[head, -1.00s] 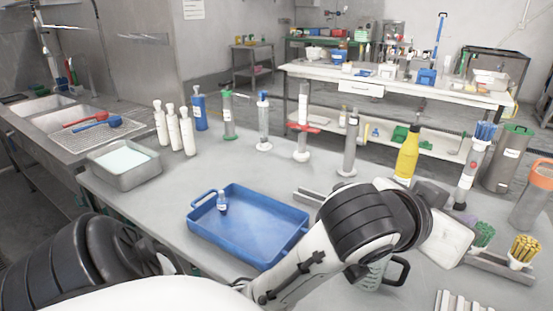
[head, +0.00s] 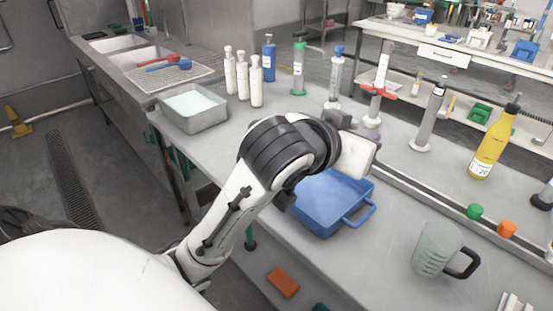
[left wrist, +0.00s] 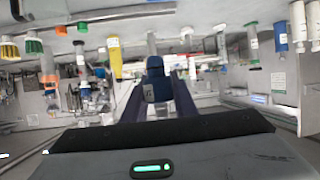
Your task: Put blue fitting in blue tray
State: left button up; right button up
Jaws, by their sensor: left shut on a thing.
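The blue tray (head: 322,222) lies on the grey bench. My left arm reaches across its left and far parts, so part of the tray and any contents there are hidden. My left gripper (head: 357,156) is above the tray's far side; its fingertips cannot be made out in the head view. In the left wrist view, the two dark fingers of my left gripper (left wrist: 156,80) are shut on the blue fitting (left wrist: 155,68), a small dark blue piece with a pale lower part. My right gripper is not in view.
A grey jug (head: 437,248) stands right of the tray. A metal pan (head: 192,122) and white bottles (head: 242,78) stand at the back left. A yellow bottle (head: 491,145) stands at the right, near green (head: 474,211) and orange (head: 506,229) pieces.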

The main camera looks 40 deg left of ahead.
pick_arm(q)
jog(key=w+a+f+n+y+b, duration=0.2)
jog(key=w+a+f+y, duration=0.1)
jog(key=w+a+f, duration=0.55)
jog(key=n+g+y, duration=0.1)
jog(key=n, duration=0.1)
send_over(309, 182)
jog(key=w+a, duration=0.2)
notch_tip(309, 182, down, 3)
jog(key=f, duration=0.3)
jog(key=shift+s+a+f+b, duration=0.1)
jog(key=shift+s+f+b, duration=0.1)
jog(key=shift+f+b, duration=0.2)
notch_tip(309, 182, down, 5)
jog(key=shift+f+b, duration=0.15)
jog(key=shift+b, duration=0.2)
jog(key=shift+f, duration=0.35)
jog(key=shift+f, duration=0.2)
jog(key=o, duration=1)
jog(key=shift+o, duration=0.2)
